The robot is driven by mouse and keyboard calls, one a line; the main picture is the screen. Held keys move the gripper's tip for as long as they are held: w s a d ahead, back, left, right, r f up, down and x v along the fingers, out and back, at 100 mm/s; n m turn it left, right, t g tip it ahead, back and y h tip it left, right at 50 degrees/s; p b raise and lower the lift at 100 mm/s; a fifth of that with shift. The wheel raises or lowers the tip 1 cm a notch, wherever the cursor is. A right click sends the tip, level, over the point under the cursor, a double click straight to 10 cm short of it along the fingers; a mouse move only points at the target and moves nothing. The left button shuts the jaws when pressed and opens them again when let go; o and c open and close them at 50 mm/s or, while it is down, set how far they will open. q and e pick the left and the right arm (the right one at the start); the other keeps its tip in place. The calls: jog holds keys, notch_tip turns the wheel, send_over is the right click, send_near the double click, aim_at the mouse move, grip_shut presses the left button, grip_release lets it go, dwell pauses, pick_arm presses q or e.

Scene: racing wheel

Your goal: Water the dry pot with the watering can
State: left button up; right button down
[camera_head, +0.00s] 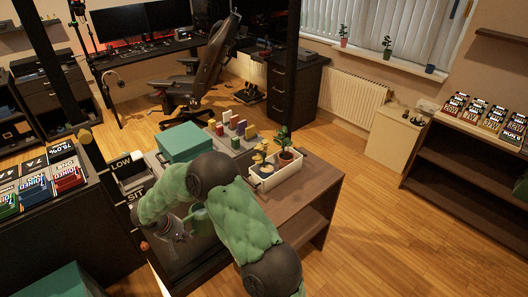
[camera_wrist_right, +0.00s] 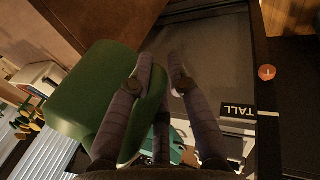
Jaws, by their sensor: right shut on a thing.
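The green watering can (camera_head: 201,221) is partly hidden behind my right arm in the head view. In the right wrist view its large green body (camera_wrist_right: 90,98) fills the left of the picture. My right gripper (camera_wrist_right: 164,70) is shut on the watering can; the exact grip is hard to see. In the head view this gripper (camera_head: 180,228) is beside the can, low over the dark surface. A white planter (camera_head: 273,181) on the brown table holds a terracotta pot (camera_head: 286,158) with a green plant and a yellowish, dry-looking plant (camera_head: 262,160). My left gripper is not in view.
A teal box (camera_head: 185,143) and several small coloured blocks (camera_head: 236,127) stand behind my right arm. The brown table (camera_head: 311,182) has bare room right of the planter. LOW, SIT and TALL labels mark dark furniture. Open wooden floor (camera_head: 370,220) lies to the right.

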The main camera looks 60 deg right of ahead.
jog(key=shift+m, duration=0.4)
jog(key=d+r+p, duration=0.1)
jog(key=d, duration=0.5)
jog(key=d+r, duration=0.1)
jog(key=d, duration=0.5)
jog(key=s+d+r+p, duration=0.1)
jog(key=d, duration=0.5)
jog(key=shift+d+p, duration=0.25)
jog(key=shift+p, duration=0.1)
